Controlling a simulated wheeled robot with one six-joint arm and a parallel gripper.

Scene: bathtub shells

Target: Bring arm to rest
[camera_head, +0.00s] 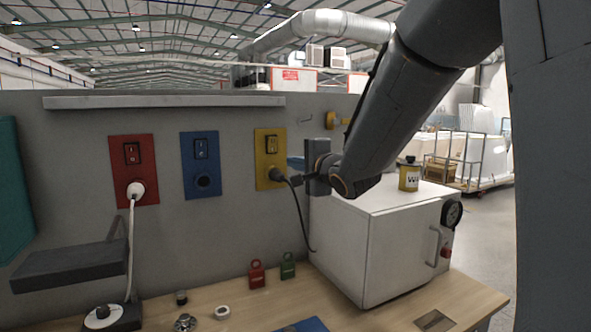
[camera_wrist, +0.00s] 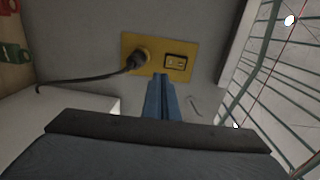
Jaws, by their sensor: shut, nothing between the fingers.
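My gripper (camera_head: 298,180) is in front of the grey wall panel, just right of the yellow socket plate (camera_head: 269,147). In the wrist view my gripper (camera_wrist: 162,76) has its fingers together and nothing between them. The fingers point at the yellow plate (camera_wrist: 131,47), and their tips appear at its lower edge. I cannot tell whether they touch it. A black plug (camera_head: 276,174) sits in the yellow plate's socket, with its cable hanging down. It also shows in the wrist view (camera_wrist: 135,61), left of the fingers.
A white cabinet (camera_head: 375,250) stands below my arm, with a yellow can (camera_head: 409,175) on top. Red (camera_head: 130,155) and blue (camera_head: 200,150) plates are on the wall, left. A grey shelf (camera_head: 70,265) juts out. Padlocks (camera_head: 257,276) and small parts lie on the bench (camera_head: 240,305).

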